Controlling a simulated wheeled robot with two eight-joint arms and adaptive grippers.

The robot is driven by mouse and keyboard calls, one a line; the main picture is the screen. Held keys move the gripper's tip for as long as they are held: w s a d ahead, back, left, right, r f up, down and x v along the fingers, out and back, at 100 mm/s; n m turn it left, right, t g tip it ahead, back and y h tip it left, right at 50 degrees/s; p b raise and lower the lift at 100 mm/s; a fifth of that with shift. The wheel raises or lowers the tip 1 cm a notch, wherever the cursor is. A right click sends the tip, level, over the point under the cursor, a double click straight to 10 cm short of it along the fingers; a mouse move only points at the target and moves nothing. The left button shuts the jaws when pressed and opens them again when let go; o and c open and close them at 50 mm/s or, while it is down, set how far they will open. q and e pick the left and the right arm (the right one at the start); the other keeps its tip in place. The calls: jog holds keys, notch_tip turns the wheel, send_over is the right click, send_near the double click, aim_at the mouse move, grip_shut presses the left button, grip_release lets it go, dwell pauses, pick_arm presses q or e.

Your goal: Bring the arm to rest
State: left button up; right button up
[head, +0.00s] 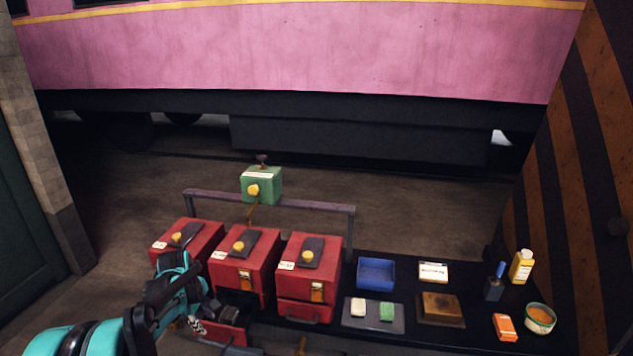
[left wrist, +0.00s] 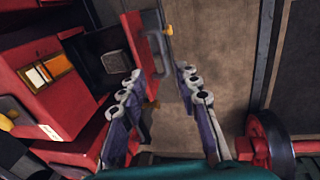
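My left arm comes in from the lower left of the head view, and its left gripper (head: 204,318) is beside the open drawer (head: 228,337) under the middle red box (head: 244,270). In the left wrist view the two fingers of the left gripper (left wrist: 162,92) stand wide apart with nothing between their tips. The red front of the drawer (left wrist: 150,50) shows just beyond the fingertips, and a dark block lies inside the drawer. I cannot tell whether a finger touches the drawer. My right gripper is not in view.
Two more red boxes (head: 187,240) (head: 309,262) flank the middle one. A green box (head: 262,186) sits by a rail behind them.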

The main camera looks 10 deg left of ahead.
pick_arm(q)
jog(key=s+d+r+m+t, duration=0.1)
jog(key=s+d+r+m, duration=0.35)
jog(key=d+r, duration=0.3)
jog(key=s+d+m+t, duration=0.2)
jog(key=s+d+m, duration=0.4)
jog(key=s, duration=0.3)
jog(key=s+d+r+m+t, duration=0.1)
jog(key=s+d+m+t, duration=0.1)
jog(key=s+d+m, duration=0.4)
jog(key=s+d, duration=0.1)
jog(key=s, duration=0.2)
jog(key=shift+d+r, duration=0.15)
